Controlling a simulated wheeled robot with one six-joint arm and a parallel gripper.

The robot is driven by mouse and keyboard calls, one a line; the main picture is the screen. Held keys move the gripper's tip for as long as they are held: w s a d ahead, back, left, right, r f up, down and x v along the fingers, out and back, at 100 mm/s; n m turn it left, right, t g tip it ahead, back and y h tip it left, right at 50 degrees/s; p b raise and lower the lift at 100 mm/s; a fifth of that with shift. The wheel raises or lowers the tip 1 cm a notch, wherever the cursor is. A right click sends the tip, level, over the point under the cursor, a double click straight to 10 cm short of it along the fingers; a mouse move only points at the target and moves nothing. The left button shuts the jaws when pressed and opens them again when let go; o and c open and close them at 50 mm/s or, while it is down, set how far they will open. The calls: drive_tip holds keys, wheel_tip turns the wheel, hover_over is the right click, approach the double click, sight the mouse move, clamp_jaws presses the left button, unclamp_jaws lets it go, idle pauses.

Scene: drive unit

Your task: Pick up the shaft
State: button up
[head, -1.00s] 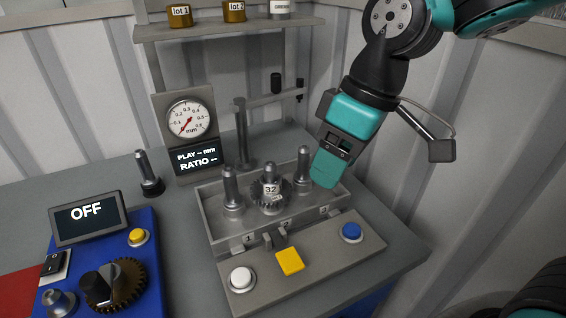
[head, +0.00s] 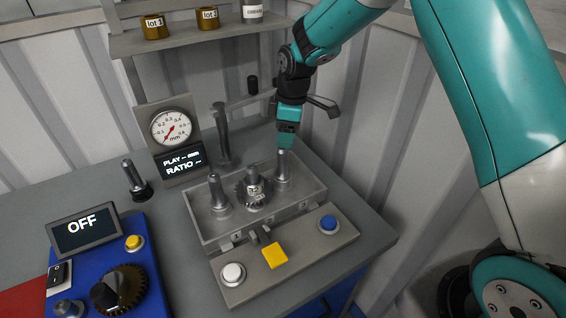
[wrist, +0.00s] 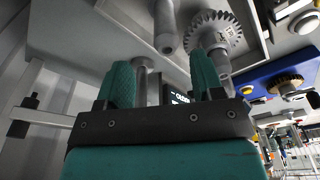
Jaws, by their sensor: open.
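Three upright grey metal posts stand in the grey tray (head: 205,238): a left post (head: 216,190), a middle post with a toothed gear (head: 254,190) marked 32, and a right post (head: 283,168). Another grey shaft (head: 131,174) stands alone in a black base on the bench at left. I cannot tell which is the task's shaft. My gripper (head: 286,143) is open, pointing down close to the top of the right post. In the wrist view, my gripper (wrist: 162,80) has nothing clearly held between its fingers; the right post (wrist: 165,25) and gear (wrist: 214,36) show beyond them.
A dial gauge with display (head: 172,138) and a column with a side arm (head: 221,135) stand behind the tray. A button panel (head: 290,262) is in front. A blue unit (head: 85,285) sits at left. A shelf (head: 190,39) and corrugated wall close the back.

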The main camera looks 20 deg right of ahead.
sight(283, 157)
drive_tip(key=f, duration=0.2)
drive_tip(key=shift+a+f+p, duration=0.2)
drive_tip(key=shift+f+p, duration=0.1)
drive_tip(key=f+p, duration=0.1)
drive_tip(key=f, duration=0.2)
drive_tip(key=f+p, duration=0.1)
drive_tip(key=shift+s+a+f+p, duration=0.15)
drive_tip(key=shift+s+a+p, duration=0.1)
drive_tip(key=shift+p, duration=0.05)
drive_tip(key=shift+f, duration=0.45)
drive_tip(key=shift+w, duration=0.1)
drive_tip(key=c, duration=1)
